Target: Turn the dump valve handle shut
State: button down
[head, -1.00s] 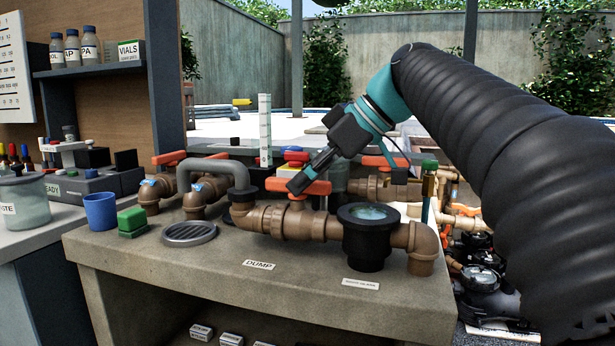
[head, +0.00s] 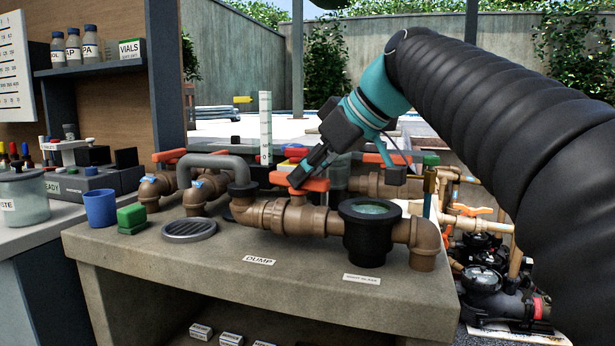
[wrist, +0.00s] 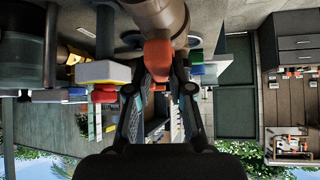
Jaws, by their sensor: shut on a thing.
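The dump valve handle (head: 317,185) is an orange lever on top of the brown pipe valve (head: 290,217), behind the DUMP label (head: 259,260). In the head view it lies roughly along the pipe, left to right. My gripper (head: 294,182) comes down from the upper right and is shut on the handle. In the wrist view the orange handle (wrist: 157,58) sits between the two fingers of my gripper (wrist: 157,72). The fingers hide part of the handle in the head view.
A black round sight glass (head: 368,235) stands right of the valve. A grey curved pipe (head: 215,163) and other orange handles (head: 169,156) are at the left and behind. A blue cup (head: 100,208) and green block (head: 131,218) stand on the bench's left. The bench front is clear.

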jog(key=m, duration=0.1)
jog(key=m+t+h, duration=0.2)
jog(key=shift+s+a+f+m, duration=0.1)
jog(key=shift+s+a+m, duration=0.2)
jog(key=shift+m, duration=0.1)
jog(key=m+h, duration=0.1)
jog(key=m+t, duration=0.1)
jog(key=m+h, duration=0.1)
jog(key=shift+s+a+h, duration=0.1)
jog(key=shift+a+h, duration=0.15)
jog(key=shift+h, duration=0.05)
jog(key=m+h, duration=0.1)
jog(key=m+h+p, duration=0.1)
jog(key=m, duration=0.2)
jog(key=shift+a+t+h, duration=0.25)
jog(key=shift+t+h, duration=0.15)
jog(key=shift+a+f+m+g+h, duration=0.1)
jog(key=shift+m+g+h, duration=0.05)
jog(key=shift+m+h, duration=0.75)
jog(key=shift+a+m+g+h, duration=0.15)
jog(key=shift+m+h, duration=0.45)
jog(key=shift+m, duration=0.6)
jog(key=c, duration=1)
grip_release()
jog(key=shift+c, duration=0.2)
jog(key=shift+p, duration=0.3)
